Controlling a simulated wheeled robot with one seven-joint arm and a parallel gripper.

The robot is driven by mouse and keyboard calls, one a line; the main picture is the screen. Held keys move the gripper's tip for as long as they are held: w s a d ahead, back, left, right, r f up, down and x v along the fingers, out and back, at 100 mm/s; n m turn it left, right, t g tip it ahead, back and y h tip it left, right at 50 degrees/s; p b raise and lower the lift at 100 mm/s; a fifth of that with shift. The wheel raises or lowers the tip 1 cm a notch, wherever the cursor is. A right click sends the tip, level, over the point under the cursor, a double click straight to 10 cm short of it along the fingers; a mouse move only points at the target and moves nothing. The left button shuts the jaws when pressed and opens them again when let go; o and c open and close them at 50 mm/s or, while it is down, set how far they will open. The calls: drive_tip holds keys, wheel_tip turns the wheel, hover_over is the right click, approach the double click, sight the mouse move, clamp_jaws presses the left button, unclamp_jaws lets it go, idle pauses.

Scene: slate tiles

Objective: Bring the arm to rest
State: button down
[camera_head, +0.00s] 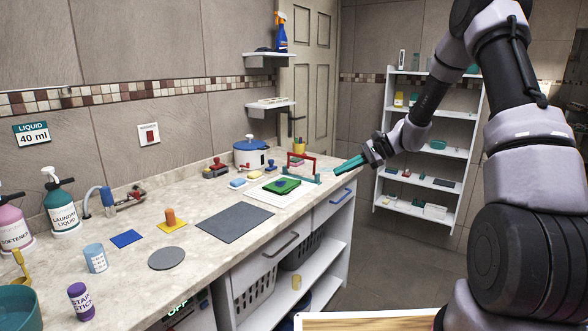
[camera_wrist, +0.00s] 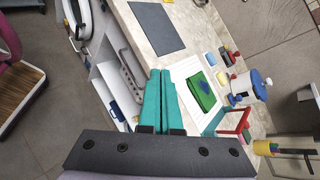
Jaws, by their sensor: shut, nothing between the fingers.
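My gripper (camera_head: 351,164) is shut and empty. In the head view its teal fingers reach left over the right end of the counter (camera_head: 205,172). In the wrist view the two fingers (camera_wrist: 160,90) lie together, with the counter's front edge below them. My arm stretches from the right side of the head view, raised and bent. The red frame (camera_head: 301,163) stands on the counter just left of the fingertips; I cannot tell the exact gap.
A dark grey mat (camera_head: 235,222) lies on the counter's middle. Bottles stand at the far left. A white shelf unit (camera_head: 428,150) stands behind my arm. The floor between counter and shelf is clear.

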drive_tip(key=s+d+r+n+t+h, duration=0.2)
drive_tip(key=s+d+r+h, duration=0.1)
drive_tip(key=s+r, duration=0.4)
drive_tip(key=s+d+r+n+t+h, duration=0.2)
drive_tip(key=s+r, duration=0.6)
drive_tip(key=s, duration=0.5)
drive_tip(key=s+d+r+n+t+h, duration=0.2)
drive_tip(key=s+d+r+n+h, duration=0.1)
drive_tip(key=s+r, duration=0.5)
drive_tip(key=shift+s+d+r+n+h, duration=0.3)
drive_tip(key=shift+s+d+h, duration=0.55)
drive_tip(key=shift+s, duration=0.75)
drive_tip(key=shift+a, duration=0.2)
